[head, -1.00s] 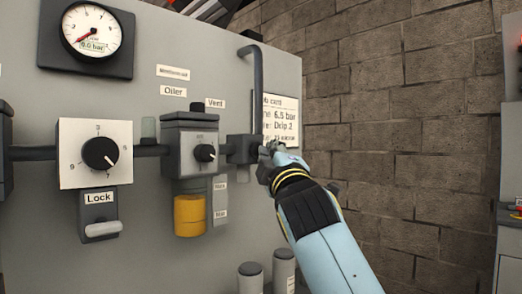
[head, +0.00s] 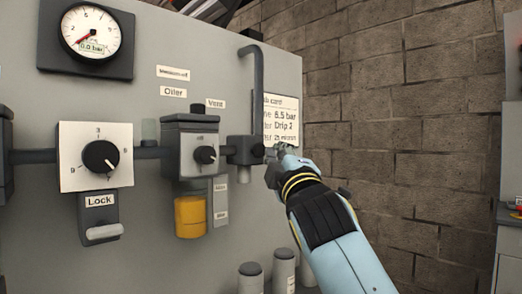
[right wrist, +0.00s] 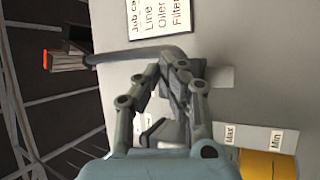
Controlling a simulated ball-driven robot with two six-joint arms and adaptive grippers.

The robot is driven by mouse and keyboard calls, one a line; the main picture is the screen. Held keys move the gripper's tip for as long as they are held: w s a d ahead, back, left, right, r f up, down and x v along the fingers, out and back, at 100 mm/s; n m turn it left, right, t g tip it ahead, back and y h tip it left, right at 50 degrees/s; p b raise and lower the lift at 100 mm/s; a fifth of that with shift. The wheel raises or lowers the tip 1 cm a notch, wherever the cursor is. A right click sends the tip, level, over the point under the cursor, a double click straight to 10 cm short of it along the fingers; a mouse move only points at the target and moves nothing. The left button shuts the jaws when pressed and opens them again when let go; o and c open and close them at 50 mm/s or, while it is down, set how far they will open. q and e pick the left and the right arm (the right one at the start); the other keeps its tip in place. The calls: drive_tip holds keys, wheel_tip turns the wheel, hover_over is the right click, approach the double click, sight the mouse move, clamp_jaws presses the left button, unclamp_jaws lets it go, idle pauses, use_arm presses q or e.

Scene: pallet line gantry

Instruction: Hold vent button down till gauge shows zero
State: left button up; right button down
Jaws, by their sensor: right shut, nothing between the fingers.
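The round gauge (head: 91,32) at the upper left of the head view has its red needle at the low end, and its small display reads 0.0 bar. A dark valve block (head: 241,150) sits on the pipe, right of and below the Vent label (head: 215,103). A small round dark piece (head: 258,150) on the block's right side looks like the vent button. My right gripper (head: 274,152) is shut and empty, just right of that piece, with a slight gap. In the right wrist view its fingers (right wrist: 178,85) hide the button. My left gripper is out of view.
A square dial (head: 97,155) with a Lock tab (head: 101,215) is at left. The oiler (head: 192,170) with its yellow bowl is left of the block. A bent pipe (head: 257,90) rises above the block, before the job card (head: 283,120). Open space lies right, before the brick wall.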

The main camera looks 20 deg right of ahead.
drive_tip(key=shift+s+d+p, duration=0.15)
drive_tip(key=shift+s+d, duration=0.15)
drive_tip(key=shift+s, duration=0.5)
drive_tip(key=shift+s+d+p, duration=0.2)
drive_tip(key=shift+s+d, duration=0.05)
drive_tip(key=shift+s, duration=0.55)
drive_tip(key=shift+s+d+p, duration=0.15)
drive_tip(key=shift+s+d, duration=0.15)
drive_tip(key=shift+s, duration=0.5)
